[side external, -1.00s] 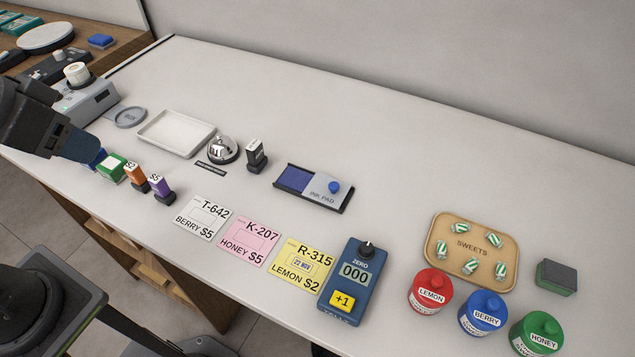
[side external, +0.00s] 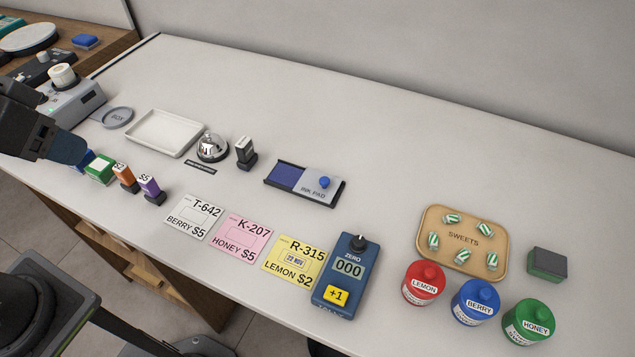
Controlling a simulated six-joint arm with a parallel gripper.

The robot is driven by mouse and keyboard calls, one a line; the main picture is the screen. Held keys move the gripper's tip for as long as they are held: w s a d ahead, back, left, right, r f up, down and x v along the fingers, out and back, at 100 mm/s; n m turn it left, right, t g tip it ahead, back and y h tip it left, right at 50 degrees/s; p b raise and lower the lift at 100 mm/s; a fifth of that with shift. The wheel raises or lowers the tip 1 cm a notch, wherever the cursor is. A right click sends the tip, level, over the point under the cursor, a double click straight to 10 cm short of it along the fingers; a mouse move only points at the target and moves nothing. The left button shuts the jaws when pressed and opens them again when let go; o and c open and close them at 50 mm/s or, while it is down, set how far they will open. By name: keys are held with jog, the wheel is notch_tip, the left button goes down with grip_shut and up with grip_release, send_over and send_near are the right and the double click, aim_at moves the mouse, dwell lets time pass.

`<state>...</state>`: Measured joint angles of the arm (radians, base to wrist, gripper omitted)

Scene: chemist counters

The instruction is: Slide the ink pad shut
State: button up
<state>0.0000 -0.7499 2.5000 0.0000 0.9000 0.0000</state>
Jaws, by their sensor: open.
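The ink pad is a dark shallow tray (side external: 335,203) lying flat right of the middle of the counter. Its blue inked pad (side external: 287,177) is bare at the left part. A grey sliding lid (side external: 314,188) marked "INK PAD" covers the right part, with a round blue knob (side external: 324,182) on top. My gripper (side external: 72,152) is at the left edge of the view, open, near the row of stamps and far from the ink pad. Its fingertips are not clear against a blue item beside them.
A dark upright stamp (side external: 246,153) and a silver bell (side external: 212,147) stand left of the ink pad. Price cards (side external: 242,238) and a blue counter device (side external: 345,275) lie in front. A sweets tray (side external: 500,262) and jars are at the right. The counter behind the ink pad is clear.

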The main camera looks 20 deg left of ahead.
jog(key=shift+c, duration=0.5)
jog(key=shift+w+r, duration=0.2)
jog(key=shift+r, duration=0.05)
jog(key=shift+c, duration=0.3)
jog(key=w+d+r+m+g, duration=0.1)
jog(key=w+d+r+m, duration=0.1)
jog(key=w+m, duration=0.15)
jog(key=w+d+r+m+g, duration=0.1)
jog(key=w+d+r+m, duration=0.15)
jog(key=w, duration=0.25)
jog(key=m+g, duration=0.4)
jog(key=m, duration=1.3)
send_over(324, 180)
notch_tip(324, 180, down, 13)
jog(key=shift+n, duration=0.3)
notch_tip(324, 180, down, 13)
jog(key=shift+f, duration=0.1)
grip_shut()
